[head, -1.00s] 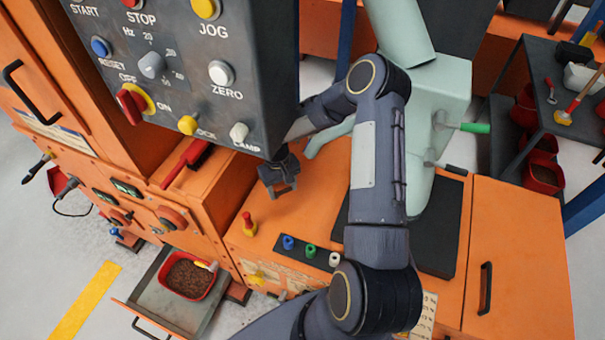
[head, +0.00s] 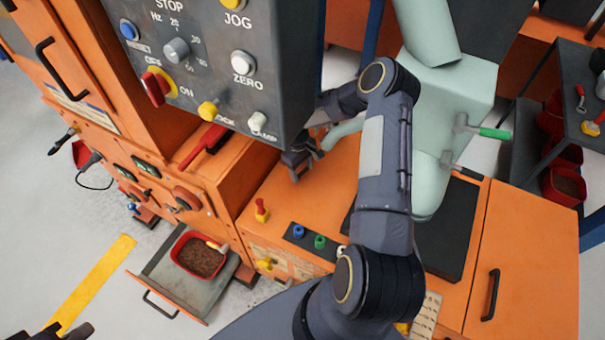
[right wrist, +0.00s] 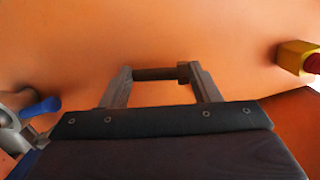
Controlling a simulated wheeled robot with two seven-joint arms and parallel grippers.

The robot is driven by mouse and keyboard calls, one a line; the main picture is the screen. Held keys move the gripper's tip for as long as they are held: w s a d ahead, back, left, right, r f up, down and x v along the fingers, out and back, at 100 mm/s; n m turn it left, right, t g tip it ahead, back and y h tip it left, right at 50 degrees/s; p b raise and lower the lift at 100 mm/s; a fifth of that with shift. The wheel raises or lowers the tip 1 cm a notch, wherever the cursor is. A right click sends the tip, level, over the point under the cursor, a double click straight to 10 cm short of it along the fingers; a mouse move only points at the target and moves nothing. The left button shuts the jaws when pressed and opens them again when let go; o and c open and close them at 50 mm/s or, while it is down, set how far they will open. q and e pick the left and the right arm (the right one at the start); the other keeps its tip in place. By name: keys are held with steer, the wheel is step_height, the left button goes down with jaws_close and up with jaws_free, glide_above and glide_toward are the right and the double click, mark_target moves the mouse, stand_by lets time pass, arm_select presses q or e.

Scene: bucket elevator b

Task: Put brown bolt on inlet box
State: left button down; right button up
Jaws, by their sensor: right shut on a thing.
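My right gripper (head: 300,172) hangs over the orange box top (head: 285,207), below the grey control panel. In the right wrist view its two fingers (right wrist: 160,84) are shut on the brown bolt (right wrist: 153,74), a dark short rod lying crosswise between the fingertips. The orange surface lies behind it; I cannot tell whether the bolt touches it. The bolt is too small to make out in the head view. No label marks the inlet box, so I cannot tell which orange part it is. My left gripper (head: 72,332) is only partly in view at the bottom left.
A red-and-yellow peg (head: 261,210) stands on the orange top and shows in the right wrist view (right wrist: 300,58). A rack with blue and green pieces (head: 310,241) is nearby. The control panel (head: 205,60) overhangs. An open drawer (head: 160,272) holds a red tray.

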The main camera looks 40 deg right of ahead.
mark_target(301, 172)
step_height(301, 172, down, 3)
steer(key=shift+f, duration=0.15)
steer(key=shift+f, duration=0.15)
steer(key=o, duration=1)
steer(key=shift+r, duration=0.4)
steer(key=r, duration=0.3)
steer(key=w+r, duration=0.1)
steer(key=r, duration=0.7)
steer(key=shift+w+a+r, duration=0.15)
steer(key=shift+w+r, duration=0.05)
steer(key=shift+r, duration=0.05)
